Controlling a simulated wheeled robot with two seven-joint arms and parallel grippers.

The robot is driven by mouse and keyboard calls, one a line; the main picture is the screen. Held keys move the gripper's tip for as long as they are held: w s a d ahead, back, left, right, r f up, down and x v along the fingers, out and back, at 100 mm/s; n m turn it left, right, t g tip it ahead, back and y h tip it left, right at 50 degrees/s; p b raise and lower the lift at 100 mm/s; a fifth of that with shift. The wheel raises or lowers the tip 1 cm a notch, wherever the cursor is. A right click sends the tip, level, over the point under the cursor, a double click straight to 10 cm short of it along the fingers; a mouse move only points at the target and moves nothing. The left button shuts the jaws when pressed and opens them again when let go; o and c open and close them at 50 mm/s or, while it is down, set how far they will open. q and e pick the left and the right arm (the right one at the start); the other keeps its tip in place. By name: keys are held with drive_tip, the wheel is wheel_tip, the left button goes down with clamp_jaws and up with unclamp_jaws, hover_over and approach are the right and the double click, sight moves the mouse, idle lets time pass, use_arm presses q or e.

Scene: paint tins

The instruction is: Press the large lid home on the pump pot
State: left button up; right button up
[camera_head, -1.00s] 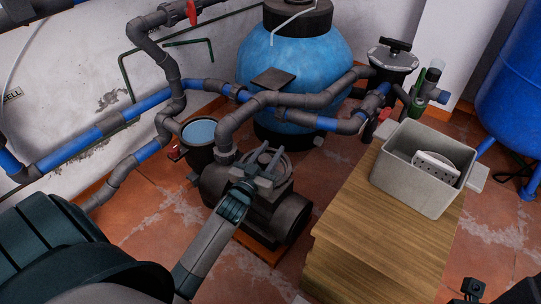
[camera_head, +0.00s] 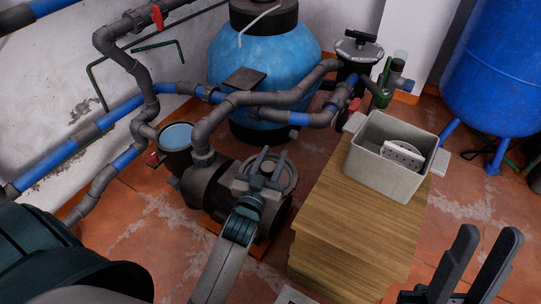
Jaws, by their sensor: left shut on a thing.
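The pump pot (camera_head: 177,139) is a dark round pot at the left end of the pump. Its top is uncovered and shows pale blue water. My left gripper (camera_head: 267,165) is shut on the large lid (camera_head: 289,178), a grey round piece partly hidden behind the fingers. It holds the lid over the pump's motor (camera_head: 215,190), to the right of the pot and apart from it. My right gripper (camera_head: 489,235) is at the lower right, its two fingers apart with nothing between them, far from the pot.
Grey and blue pipes (camera_head: 238,103) rise from the pump and run around the pot. A grey crate (camera_head: 362,170) holding a white perforated piece (camera_head: 402,153) stands on a wooden cabinet (camera_head: 325,225). A blue filter tank (camera_head: 275,60) stands behind.

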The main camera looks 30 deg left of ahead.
use_arm(q)
drive_tip(key=o, duration=0.3)
drive_tip(key=s+d+r, duration=0.1)
drive_tip(key=r, duration=0.3)
drive_tip(key=s+d+r+m+h, duration=0.1)
drive_tip(key=d+r, duration=0.1)
drive_tip(key=r, duration=0.3)
drive_tip(key=d+r+h, duration=0.1)
drive_tip(key=d+r, duration=0.1)
drive_tip(key=r, duration=0.2)
drive_tip(key=shift+s+r, duration=0.35)
drive_tip(key=shift+s, duration=0.05)
drive_tip(key=shift+a, duration=0.2)
